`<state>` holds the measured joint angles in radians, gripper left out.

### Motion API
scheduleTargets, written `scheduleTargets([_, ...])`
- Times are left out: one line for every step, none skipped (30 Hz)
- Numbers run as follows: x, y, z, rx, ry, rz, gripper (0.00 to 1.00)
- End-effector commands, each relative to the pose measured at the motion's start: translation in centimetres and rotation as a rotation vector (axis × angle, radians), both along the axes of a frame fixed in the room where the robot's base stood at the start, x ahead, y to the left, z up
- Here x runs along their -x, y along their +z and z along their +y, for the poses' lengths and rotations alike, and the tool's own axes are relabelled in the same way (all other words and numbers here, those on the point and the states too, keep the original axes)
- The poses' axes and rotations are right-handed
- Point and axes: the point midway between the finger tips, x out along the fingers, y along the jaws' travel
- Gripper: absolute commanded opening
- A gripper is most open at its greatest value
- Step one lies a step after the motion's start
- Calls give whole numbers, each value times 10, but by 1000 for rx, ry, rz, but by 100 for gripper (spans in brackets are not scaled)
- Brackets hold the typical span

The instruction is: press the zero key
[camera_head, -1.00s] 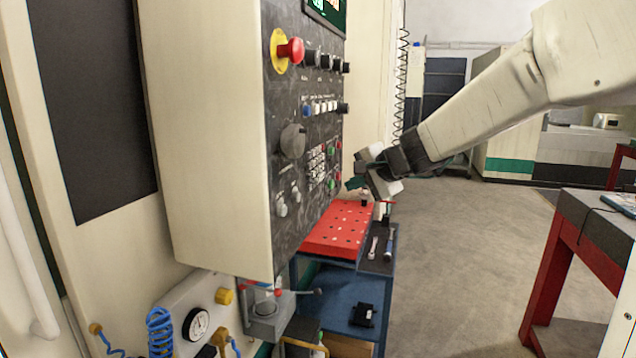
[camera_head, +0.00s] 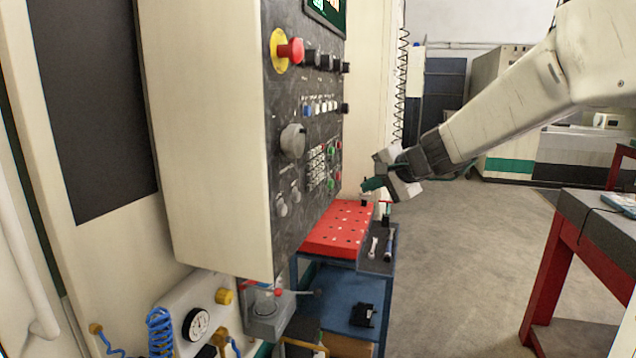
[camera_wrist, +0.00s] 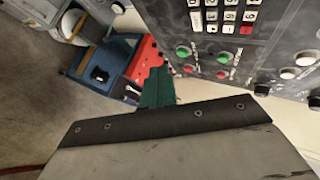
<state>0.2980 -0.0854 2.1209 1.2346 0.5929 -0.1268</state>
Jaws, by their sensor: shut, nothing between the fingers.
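The keypad of white keys (camera_head: 316,166) is on the lower part of the dark control panel (camera_head: 300,110). It also shows at the top edge of the wrist view (camera_wrist: 226,14), upside down and partly cut off, with a red key (camera_wrist: 246,29) at one corner. The zero key cannot be picked out for sure. My gripper (camera_head: 369,185) is shut and empty, to the right of the keypad and apart from the panel. Its green fingers (camera_wrist: 157,88) show in the wrist view, below and left of the keypad.
Green and red buttons (camera_wrist: 183,52) sit beside the keypad. A red emergency stop (camera_head: 291,51) and knobs are higher on the panel. Below stands a blue cart (camera_head: 375,264) with a red perforated block (camera_head: 340,228) and tools. Open floor lies to the right.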

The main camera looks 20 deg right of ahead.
Motion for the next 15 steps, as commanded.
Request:
scheduleTargets([-1,0,2,0,1,0,0])
scheduleTargets([-2,0,3,0,1,0,0])
scheduleTargets([-3,0,5,0,2,0,0])
scheduleTargets([-5,0,8,0,2,0,0])
scheduleTargets([-7,0,10,0,4,0,0])
scheduleTargets([-9,0,14,1,4,0,0])
scheduleTargets([-11,0,17,1,4,0,0])
scheduleTargets([-14,0,21,1,5,0,0])
scheduleTargets([-17,-1,27,-1,5,1,0])
scheduleTargets([-19,-1,30,0,4,2,0])
scheduleTargets([-22,-1,34,1,5,1,0])
scheduleTargets([-25,0,39,1,6,0,0])
scheduleTargets([-28,0,42,1,5,0,0])
scheduleTargets([-30,0,46,1,4,0,0])
scheduleTargets([-33,0,50,1,5,0,0])
